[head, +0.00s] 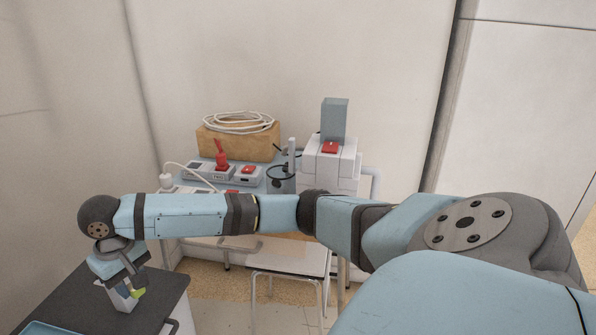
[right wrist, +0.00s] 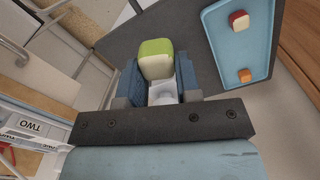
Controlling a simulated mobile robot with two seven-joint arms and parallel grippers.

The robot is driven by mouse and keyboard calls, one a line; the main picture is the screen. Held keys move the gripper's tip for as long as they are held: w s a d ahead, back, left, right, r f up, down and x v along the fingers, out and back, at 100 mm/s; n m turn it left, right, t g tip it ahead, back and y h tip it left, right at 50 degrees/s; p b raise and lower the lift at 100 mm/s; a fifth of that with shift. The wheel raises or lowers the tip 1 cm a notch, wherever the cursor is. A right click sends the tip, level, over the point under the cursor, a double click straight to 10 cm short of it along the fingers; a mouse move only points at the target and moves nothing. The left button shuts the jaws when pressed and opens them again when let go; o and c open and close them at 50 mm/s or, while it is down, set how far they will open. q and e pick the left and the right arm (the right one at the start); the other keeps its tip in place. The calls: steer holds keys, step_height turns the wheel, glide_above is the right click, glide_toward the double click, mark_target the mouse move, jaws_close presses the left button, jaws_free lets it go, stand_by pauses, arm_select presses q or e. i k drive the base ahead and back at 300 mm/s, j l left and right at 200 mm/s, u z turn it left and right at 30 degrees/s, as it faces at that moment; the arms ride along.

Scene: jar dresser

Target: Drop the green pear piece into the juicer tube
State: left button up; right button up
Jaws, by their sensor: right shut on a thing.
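The green pear piece (right wrist: 156,58), green on one side and cream on the other, sits between the blue fingers of my right gripper (right wrist: 159,80) in the right wrist view. The gripper is shut on it. In the head view my right gripper (head: 127,290) is at the lower left above a dark table, with the green piece (head: 138,294) showing at its tip. The white juicer (head: 345,165) stands at the back centre, with an upright grey-blue tube (head: 334,119) on top, well to the right of my right gripper. My left gripper is not in view.
A blue tray (right wrist: 228,80) on the dark table (head: 75,292) holds a red piece (right wrist: 238,20) and an orange piece (right wrist: 245,75). Switch boxes (head: 214,171), a cable coil (head: 237,122) on a tan box (head: 215,145), and a white stool (head: 290,259) are beyond my arm.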

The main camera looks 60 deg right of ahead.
mark_target(330, 143)
steer(key=z, duration=1.3)
steer(key=i+l+z, duration=0.1)
steer(key=z, duration=0.25)
steer(key=i+l+z, duration=0.15)
steer(key=z, duration=0.25)
